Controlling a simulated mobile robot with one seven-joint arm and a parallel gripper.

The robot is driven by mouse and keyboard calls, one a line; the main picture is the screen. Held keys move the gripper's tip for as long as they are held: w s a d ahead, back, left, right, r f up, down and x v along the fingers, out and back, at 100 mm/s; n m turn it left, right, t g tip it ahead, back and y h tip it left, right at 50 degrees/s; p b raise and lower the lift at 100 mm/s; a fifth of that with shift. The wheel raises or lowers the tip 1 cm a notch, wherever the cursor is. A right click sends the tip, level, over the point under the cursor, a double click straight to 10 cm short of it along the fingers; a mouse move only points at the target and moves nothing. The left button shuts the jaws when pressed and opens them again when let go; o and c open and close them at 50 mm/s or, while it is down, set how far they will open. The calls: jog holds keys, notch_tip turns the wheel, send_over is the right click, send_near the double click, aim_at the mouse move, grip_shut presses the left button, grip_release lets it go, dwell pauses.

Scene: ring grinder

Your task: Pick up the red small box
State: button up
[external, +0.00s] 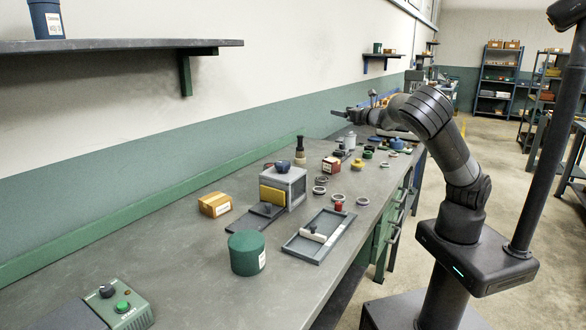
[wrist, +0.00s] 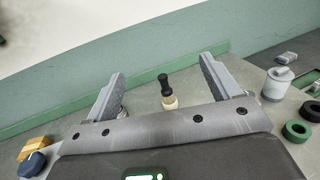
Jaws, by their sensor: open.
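The red small box (external: 331,164), with a pale label on its front, sits on the workbench (external: 150,248) near its middle, among rings and small parts. It does not show in the wrist view. My gripper (external: 338,112) is above the bench, farther along it than the red box and apart from it. In the wrist view my gripper (wrist: 163,66) has its two fingers wide apart with nothing held. A black-handled tool with a wooden base (wrist: 168,92) shows beyond the fingers, and also stands left of the red box in the external view (external: 300,149).
A grey machine (external: 290,184) with a blue bowl on top stands near the red box. A yellow box (external: 215,204), a green canister (external: 246,252) and a grey tray (external: 326,236) are nearer. A grey canister (wrist: 277,84) and green ring (wrist: 297,130) show right in the wrist view.

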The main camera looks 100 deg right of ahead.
send_near(329, 158)
jog(key=shift+w+d+f, duration=0.15)
jog(key=shift+w+d, duration=0.2)
jog(key=shift+d, duration=0.15)
jog(key=shift+w+d+f, duration=0.15)
jog(key=shift+w+d, duration=0.2)
jog(key=shift+d, duration=0.15)
jog(key=shift+w+d+f, duration=0.1)
jog(key=shift+d+f, duration=0.05)
jog(key=shift+d, duration=0.1)
jog(key=x, duration=0.7)
jog(key=shift+a, duration=0.1)
jog(key=shift+c, duration=0.3)
jog(key=c, duration=1.2)
